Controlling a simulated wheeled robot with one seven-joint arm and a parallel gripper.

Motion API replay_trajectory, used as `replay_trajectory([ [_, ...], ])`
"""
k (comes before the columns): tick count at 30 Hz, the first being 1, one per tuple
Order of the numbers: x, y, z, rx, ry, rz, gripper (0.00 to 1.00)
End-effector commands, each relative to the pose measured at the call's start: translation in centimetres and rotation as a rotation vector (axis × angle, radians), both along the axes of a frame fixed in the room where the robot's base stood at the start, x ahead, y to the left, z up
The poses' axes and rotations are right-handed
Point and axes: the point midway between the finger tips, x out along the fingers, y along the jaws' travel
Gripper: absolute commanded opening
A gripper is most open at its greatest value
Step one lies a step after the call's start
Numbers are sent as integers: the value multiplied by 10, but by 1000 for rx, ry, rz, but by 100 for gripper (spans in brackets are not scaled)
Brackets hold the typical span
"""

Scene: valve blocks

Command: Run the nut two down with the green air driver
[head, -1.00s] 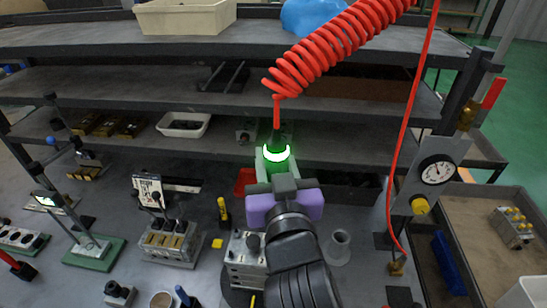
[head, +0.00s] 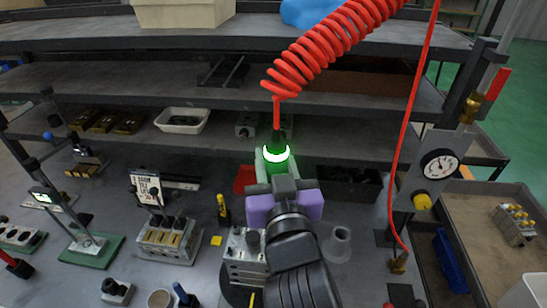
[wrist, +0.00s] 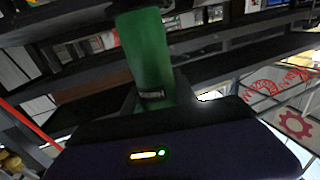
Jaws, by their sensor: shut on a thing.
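My gripper (head: 284,203), with purple pads, is shut on the green air driver (head: 267,163). The driver has a bright white-green lit ring near its top, and a red coiled hose (head: 330,50) runs up from it. In the wrist view the driver's green body (wrist: 147,50) stands between the fingers. A grey valve block (head: 243,262) sits on the bench just left of my wrist, partly hidden by my arm. The driver's tip is hidden behind my gripper. I cannot tell which nut is nut two.
Another valve block (head: 168,242) with dark knobs stands to the left, with a white printed card (head: 147,189) behind it. A grey funnel-shaped piece (head: 340,241) stands right of my arm. A pressure gauge (head: 440,165) is at the right. Shelves (head: 350,110) span the back.

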Motion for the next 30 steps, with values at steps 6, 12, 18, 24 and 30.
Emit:
replay_trajectory([
  [6, 0, 0, -3, 1, -5, 0, 0],
  [12, 0, 0, -7, 1, -5, 0, 0],
  [18, 0, 0, -11, 1, -5, 1, 0],
  [24, 0, 0, -12, 1, -6, 1, 0],
  [30, 0, 0, -12, 1, -6, 1, 0],
])
